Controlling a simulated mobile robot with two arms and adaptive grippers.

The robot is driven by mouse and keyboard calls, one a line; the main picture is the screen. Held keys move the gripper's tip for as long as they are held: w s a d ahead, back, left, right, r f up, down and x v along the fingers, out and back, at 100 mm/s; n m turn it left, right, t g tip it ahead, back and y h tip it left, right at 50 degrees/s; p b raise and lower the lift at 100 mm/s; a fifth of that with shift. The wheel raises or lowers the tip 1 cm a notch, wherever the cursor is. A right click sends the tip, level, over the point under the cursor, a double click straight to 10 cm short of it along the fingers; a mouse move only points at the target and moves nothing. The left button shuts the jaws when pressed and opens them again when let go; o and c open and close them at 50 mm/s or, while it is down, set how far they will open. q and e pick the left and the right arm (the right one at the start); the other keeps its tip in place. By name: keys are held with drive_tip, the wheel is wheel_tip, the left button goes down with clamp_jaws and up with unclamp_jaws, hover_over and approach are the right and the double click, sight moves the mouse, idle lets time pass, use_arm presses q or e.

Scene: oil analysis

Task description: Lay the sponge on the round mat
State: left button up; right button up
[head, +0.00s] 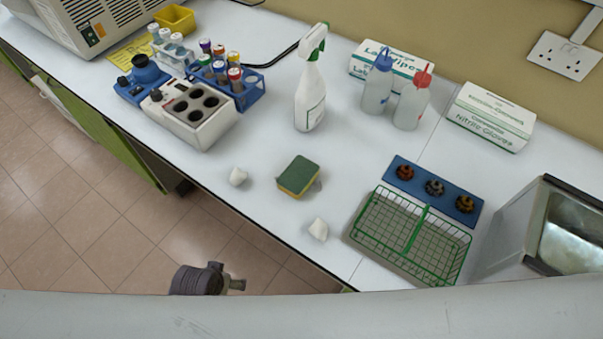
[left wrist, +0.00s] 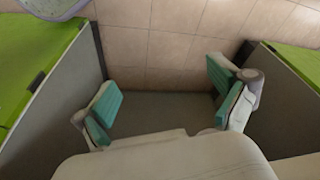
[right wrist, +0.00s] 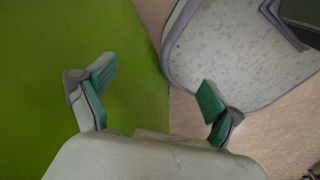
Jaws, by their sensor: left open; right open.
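The sponge (head: 298,176), green on top with a yellow side, lies flat on the white bench between two crumpled white pieces. I cannot make out a round mat in any view. My left gripper (left wrist: 166,100) is open and empty in the left wrist view, with tiled floor and green-and-grey cabinet panels beyond it. My right gripper (right wrist: 156,96) is open and empty in the right wrist view, in front of a green panel and the floor. Neither wrist view shows the sponge.
Crumpled white pieces (head: 238,176) (head: 318,229) flank the sponge. A spray bottle (head: 311,95) stands behind it. A green wire basket (head: 408,238) and a blue holder (head: 437,190) are to the right. A white heating block (head: 190,115) is to the left.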

use_arm(q)
drive_tip(key=w+d+r+m+t+h, duration=0.15)
drive_tip(key=w+r, duration=0.25)
drive_tip(key=r, duration=0.5)
drive_tip(key=w+d+r+t, duration=0.1)
drive_tip(key=w+d+r, duration=0.2)
drive_tip(key=r, duration=0.6)
drive_tip(key=m+t+h, duration=0.2)
drive_tip(key=m+h, duration=0.1)
drive_tip(key=m, duration=0.1)
approach(296, 176)
drive_tip(key=shift+n, duration=0.25)
drive_tip(key=x, duration=0.4)
drive_tip(key=shift+w+d+f+p, duration=0.15)
drive_tip(key=shift+w+f+p, duration=0.05)
drive_tip(key=shift+f+p, duration=0.15)
drive_tip(key=shift+p+x, duration=0.55)
drive_tip(key=shift+x, duration=2.05)
drive_tip(key=c, duration=0.8)
